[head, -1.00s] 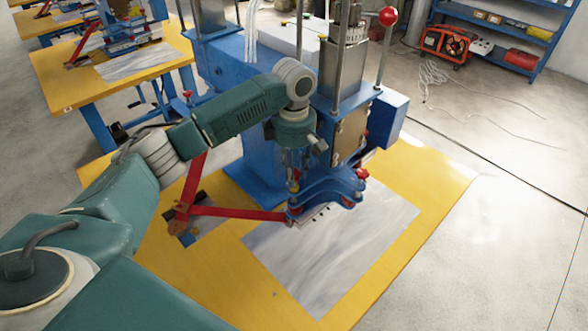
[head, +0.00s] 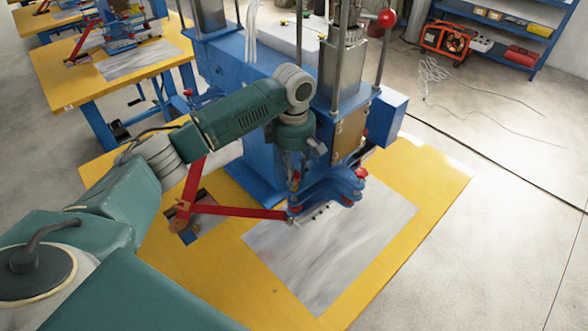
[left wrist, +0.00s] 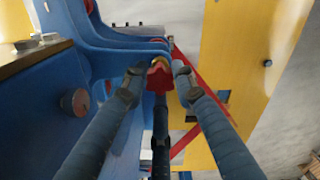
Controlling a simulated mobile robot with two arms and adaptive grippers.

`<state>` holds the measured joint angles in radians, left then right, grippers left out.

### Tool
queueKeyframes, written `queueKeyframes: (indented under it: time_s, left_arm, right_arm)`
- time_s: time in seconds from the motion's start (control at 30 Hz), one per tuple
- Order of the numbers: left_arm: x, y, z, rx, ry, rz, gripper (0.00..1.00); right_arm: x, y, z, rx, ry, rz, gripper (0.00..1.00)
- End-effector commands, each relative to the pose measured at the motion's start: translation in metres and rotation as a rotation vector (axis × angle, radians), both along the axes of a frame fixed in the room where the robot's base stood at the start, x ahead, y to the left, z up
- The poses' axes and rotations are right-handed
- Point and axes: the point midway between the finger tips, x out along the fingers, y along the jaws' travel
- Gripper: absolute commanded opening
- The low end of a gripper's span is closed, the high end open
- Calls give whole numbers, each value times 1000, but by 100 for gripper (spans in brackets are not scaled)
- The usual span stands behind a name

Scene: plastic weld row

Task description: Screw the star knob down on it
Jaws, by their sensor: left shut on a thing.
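In the left wrist view a red star knob (left wrist: 160,77) sits between the two fingertips of my left gripper (left wrist: 156,80), which is shut on it. The knob is at the end of a blue bracket (left wrist: 112,45) of the welding machine. A dark bar lies below the knob in that view. In the head view my left gripper (head: 293,172) points down at the left end of the blue machine head (head: 335,187). The knob's thread and seating are hidden, so I cannot tell how far down it is. My right gripper is not in view.
A red linkage (head: 235,212) runs left from the machine head over the yellow table (head: 405,175). A grey sheet (head: 330,260) covers the table's front. Vertical metal rods and a red ball handle (head: 388,18) stand above. A second red knob (head: 361,172) is on the right.

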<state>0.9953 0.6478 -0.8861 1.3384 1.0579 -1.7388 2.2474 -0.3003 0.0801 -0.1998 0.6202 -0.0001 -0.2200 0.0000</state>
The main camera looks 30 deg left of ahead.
Motion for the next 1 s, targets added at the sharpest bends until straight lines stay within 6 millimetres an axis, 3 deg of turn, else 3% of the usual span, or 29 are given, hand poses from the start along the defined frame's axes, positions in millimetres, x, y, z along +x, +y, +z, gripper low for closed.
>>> queueKeyframes:
  time_s: [1.0]
  left_arm:
    - [0,1,0,1,0,0,9]
  right_arm:
    - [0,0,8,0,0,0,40]
